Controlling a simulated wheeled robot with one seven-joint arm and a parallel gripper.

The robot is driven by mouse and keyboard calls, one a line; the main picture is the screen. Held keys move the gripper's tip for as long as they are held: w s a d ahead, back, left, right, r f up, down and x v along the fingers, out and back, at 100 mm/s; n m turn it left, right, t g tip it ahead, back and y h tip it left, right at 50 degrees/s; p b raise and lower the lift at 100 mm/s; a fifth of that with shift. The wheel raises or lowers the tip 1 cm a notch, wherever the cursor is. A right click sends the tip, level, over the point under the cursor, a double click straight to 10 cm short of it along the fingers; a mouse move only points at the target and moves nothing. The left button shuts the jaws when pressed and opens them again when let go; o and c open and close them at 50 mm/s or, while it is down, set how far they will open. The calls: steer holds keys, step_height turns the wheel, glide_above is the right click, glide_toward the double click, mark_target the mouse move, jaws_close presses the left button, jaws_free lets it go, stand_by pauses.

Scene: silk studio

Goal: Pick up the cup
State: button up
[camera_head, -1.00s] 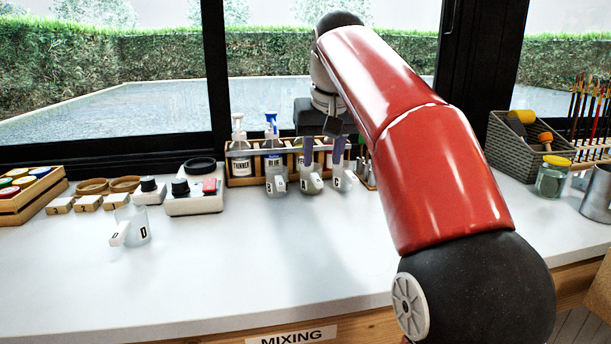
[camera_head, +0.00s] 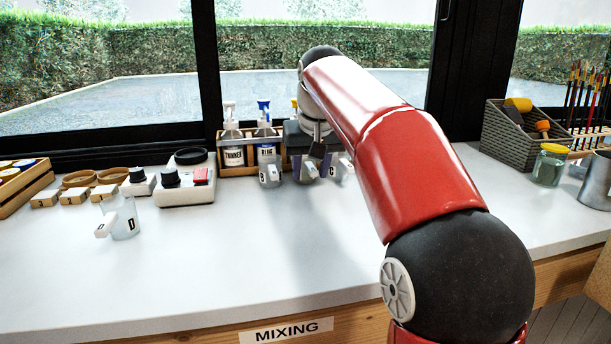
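Several clear cups with white lettered labels stand on the white counter. One, marked D (camera_head: 124,222), stands alone at the left. A row of cups stands in front of the bottle rack: a left cup (camera_head: 269,173), a middle cup (camera_head: 306,172) and a right cup (camera_head: 338,170) partly behind my arm. My gripper (camera_head: 311,167) points down at the middle cup, its two purple-grey fingers apart, one at each side of it. The fingers look open; whether they touch the cup is too small to tell.
A scale (camera_head: 187,185) and small wooden blocks (camera_head: 73,196) are to the left. A woven basket (camera_head: 520,135), a jar (camera_head: 549,167) and a metal can (camera_head: 595,184) are at the right. The counter's front middle is clear.

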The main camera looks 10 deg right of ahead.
jaws_close()
steer(key=shift+r, duration=0.1)
